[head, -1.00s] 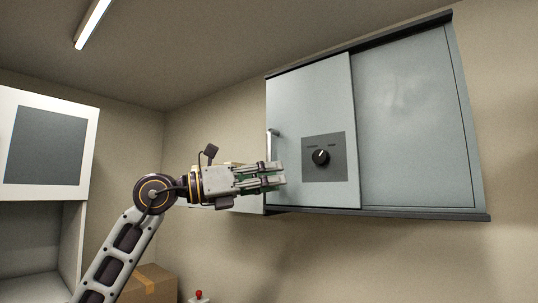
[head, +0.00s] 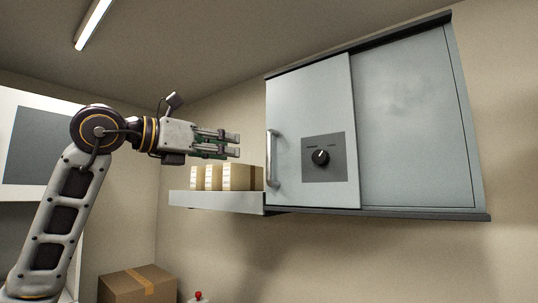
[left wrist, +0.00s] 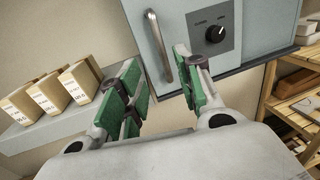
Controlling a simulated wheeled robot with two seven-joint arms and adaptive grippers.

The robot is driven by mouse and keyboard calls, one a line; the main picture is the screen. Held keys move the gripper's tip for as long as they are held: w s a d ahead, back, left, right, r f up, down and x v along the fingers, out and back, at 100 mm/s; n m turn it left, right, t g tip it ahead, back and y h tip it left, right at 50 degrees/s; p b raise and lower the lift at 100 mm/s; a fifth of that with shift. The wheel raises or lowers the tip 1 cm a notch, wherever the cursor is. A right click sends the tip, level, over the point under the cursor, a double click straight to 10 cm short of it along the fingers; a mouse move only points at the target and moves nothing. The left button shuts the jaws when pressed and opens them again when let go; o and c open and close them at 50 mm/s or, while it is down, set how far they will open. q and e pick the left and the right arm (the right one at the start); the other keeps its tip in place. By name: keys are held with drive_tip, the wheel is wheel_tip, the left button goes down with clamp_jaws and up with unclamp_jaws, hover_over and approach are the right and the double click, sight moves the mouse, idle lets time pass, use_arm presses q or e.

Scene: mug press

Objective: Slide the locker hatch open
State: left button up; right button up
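The locker hatch (head: 305,105) is a pale blue-grey panel at the left of the wall locker, beside a second panel (head: 410,125). It has a vertical metal bar handle (head: 273,158) near its left edge. A black knob (head: 320,157) sits on a dark square plate. My left gripper (head: 238,145) is left of the handle, apart from it, with its fingers pointing right. In the left wrist view the handle (left wrist: 160,47) shows beyond and between the spread green-padded fingers (left wrist: 162,88), which hold nothing. My right gripper is not in view.
A wall shelf (head: 215,202) with small cartons (head: 238,176) is just left of the locker, below my left gripper. A brown box (head: 140,284) and a red button (head: 198,295) are low down. A wooden rack (left wrist: 298,95) shows in the left wrist view.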

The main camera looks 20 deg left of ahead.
sight(267, 153)
use_arm(q)
drive_tip(key=p+x, duration=0.3)
drive_tip(key=x, duration=1)
drive_tip(key=shift+w+d+r+p, duration=0.1)
drive_tip(key=shift+w+d+p, duration=0.15)
drive_tip(key=shift+w+p, duration=0.1)
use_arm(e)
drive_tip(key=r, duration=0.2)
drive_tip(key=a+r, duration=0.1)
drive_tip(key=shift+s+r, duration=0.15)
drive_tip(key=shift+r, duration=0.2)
use_arm(q)
drive_tip(key=shift+s, duration=0.1)
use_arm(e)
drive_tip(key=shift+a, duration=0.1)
use_arm(q)
clamp_jaws()
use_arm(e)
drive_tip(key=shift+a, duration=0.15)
